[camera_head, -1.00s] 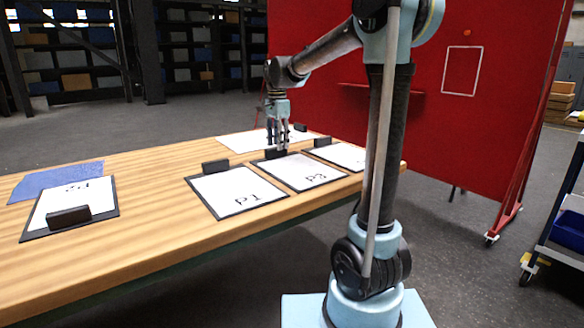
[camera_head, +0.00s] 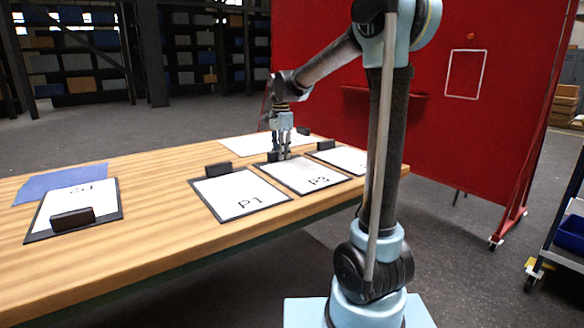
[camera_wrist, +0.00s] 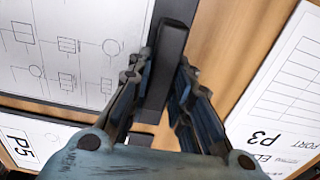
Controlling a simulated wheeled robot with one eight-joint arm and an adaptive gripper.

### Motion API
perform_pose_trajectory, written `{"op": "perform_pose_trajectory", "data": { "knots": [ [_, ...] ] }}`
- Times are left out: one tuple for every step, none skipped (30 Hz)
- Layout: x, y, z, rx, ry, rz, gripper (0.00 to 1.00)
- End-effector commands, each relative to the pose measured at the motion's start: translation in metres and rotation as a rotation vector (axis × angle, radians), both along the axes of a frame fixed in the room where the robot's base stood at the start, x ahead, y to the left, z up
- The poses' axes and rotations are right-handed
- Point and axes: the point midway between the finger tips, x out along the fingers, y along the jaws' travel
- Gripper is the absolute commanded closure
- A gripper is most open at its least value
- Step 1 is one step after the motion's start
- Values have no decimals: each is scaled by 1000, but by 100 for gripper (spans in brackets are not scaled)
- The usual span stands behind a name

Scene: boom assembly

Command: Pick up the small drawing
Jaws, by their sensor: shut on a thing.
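A small drawing marked P3 (camera_head: 312,174) lies on the wooden table, a white sheet on a dark board. It also shows in the wrist view with line diagrams (camera_wrist: 75,45). A black block (camera_wrist: 168,62) stands along its far edge. My gripper (camera_head: 284,157) points down there, and in the wrist view my gripper's fingers (camera_wrist: 163,80) are shut on this block from both sides. The board appears flat on the table. In the head view my fingers hide part of the block.
Drawing P1 (camera_head: 240,194) lies to the left and P5 (camera_wrist: 28,145) on the other side, both close. P2 (camera_head: 75,204) is at the far left by a blue sheet (camera_head: 50,182). A large sheet (camera_head: 240,146) lies behind. A red panel (camera_head: 450,130) stands beyond the table.

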Motion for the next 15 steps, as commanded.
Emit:
{"op": "perform_pose_trajectory", "data": {
  "knots": [
    [0, 0, 0, 0, 0, 0, 100],
    [0, 0, 1, 0, 0, 0, 100],
    [0, 0, 2, 0, 0, 0, 100],
    [0, 0, 3, 0, 0, 0, 100],
    [0, 0, 5, 0, 0, 0, 100],
    [0, 0, 8, 0, 0, 0, 100],
    [0, 0, 11, 0, 0, 0, 100],
    [0, 0, 15, 0, 0, 0, 100],
    [0, 0, 21, 0, 0, 0, 100],
    [0, 0, 26, 0, 0, 0, 100],
    [0, 0, 31, 0, 0, 0, 100],
    [0, 0, 38, 0, 0, 0, 100],
    [0, 0, 43, 0, 0, 0, 100],
    [0, 0, 49, 0, 0, 0, 100],
    [0, 0, 56, 0, 0, -1, 100]
  ]
}}
